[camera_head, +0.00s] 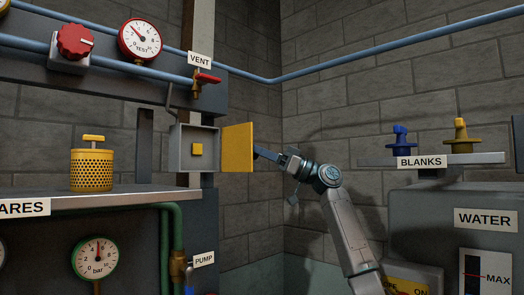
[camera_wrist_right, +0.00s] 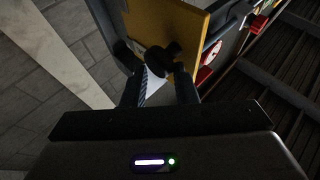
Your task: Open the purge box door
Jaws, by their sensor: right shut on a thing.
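My right gripper (camera_head: 258,153) is at the door's right side, partly hidden behind the door's edge. In the right wrist view the yellow door (camera_wrist_right: 190,22) is close ahead, and the right gripper (camera_wrist_right: 160,80) is shut on its dark knob (camera_wrist_right: 160,58). My left gripper is not in view.
A red-handled vent valve (camera_head: 205,79) is just above the box. A yellow perforated canister (camera_head: 91,170) stands on the SPARES shelf at left. A BLANKS shelf (camera_head: 478,158) with blue and yellow parts is at right. Bare wall lies between.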

